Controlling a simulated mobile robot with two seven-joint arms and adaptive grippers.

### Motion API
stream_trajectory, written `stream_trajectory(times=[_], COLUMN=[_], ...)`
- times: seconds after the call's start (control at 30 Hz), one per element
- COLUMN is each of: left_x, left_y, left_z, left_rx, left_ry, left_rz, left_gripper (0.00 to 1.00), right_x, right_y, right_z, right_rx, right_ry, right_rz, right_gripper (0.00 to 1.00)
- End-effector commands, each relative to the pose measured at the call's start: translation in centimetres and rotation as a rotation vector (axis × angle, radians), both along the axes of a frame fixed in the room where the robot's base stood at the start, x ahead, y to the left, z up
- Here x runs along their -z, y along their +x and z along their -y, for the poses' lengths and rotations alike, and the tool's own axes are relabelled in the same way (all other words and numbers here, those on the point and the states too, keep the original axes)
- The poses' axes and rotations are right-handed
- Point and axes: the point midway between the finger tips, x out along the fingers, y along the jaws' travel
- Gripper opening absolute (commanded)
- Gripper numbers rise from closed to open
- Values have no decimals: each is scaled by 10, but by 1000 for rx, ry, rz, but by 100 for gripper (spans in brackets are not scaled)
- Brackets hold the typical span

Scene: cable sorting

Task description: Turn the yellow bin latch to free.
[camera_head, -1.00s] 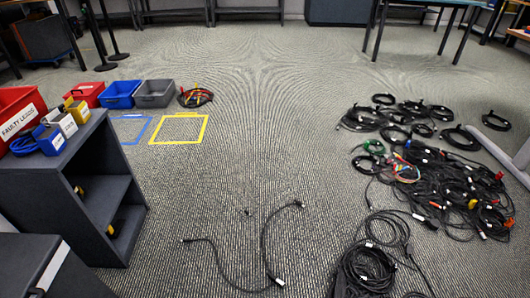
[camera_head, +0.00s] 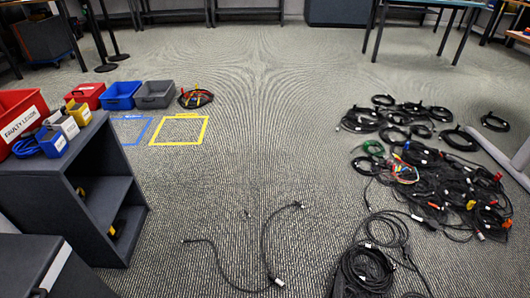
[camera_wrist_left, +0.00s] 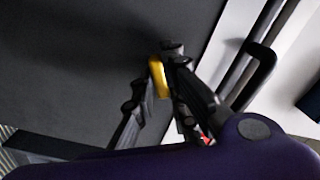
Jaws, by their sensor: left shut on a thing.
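A small yellow piece (camera_wrist_left: 158,79), which looks like the yellow latch, shows in the left wrist view against a dark panel. My left gripper (camera_wrist_left: 157,84) is shut on it, with the dark fingers on either side. Part of the yellow piece is hidden behind the fingers, so its turned position cannot be told. Neither gripper is visible in the head view. My right gripper is in no view.
A dark shelf unit (camera_head: 85,205) stands at the left, with a red bin (camera_head: 20,118) labelled for faulty leads. Red, blue (camera_head: 121,95) and grey bins (camera_head: 155,95) stand behind it. Tangled black cables (camera_head: 440,180) cover the right floor. The middle floor is mostly clear.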

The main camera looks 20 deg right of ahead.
Motion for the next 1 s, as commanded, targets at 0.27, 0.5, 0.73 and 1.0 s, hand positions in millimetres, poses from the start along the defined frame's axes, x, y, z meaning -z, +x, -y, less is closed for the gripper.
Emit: stream_trajectory(times=[0.27,0.5,0.73,1.0], left_x=[0,0,0,0], left_y=[0,0,0,0], left_z=[0,0,0,0], left_rx=[0,1,1,1], left_ry=[-99,-187,-269,-349], left_rz=[244,453,652,844], left_gripper=[0,0,0,0], right_x=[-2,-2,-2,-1], right_y=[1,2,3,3], right_z=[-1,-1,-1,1], right_rx=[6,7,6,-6], right_ry=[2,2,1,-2], right_rz=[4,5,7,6], right_gripper=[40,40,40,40])
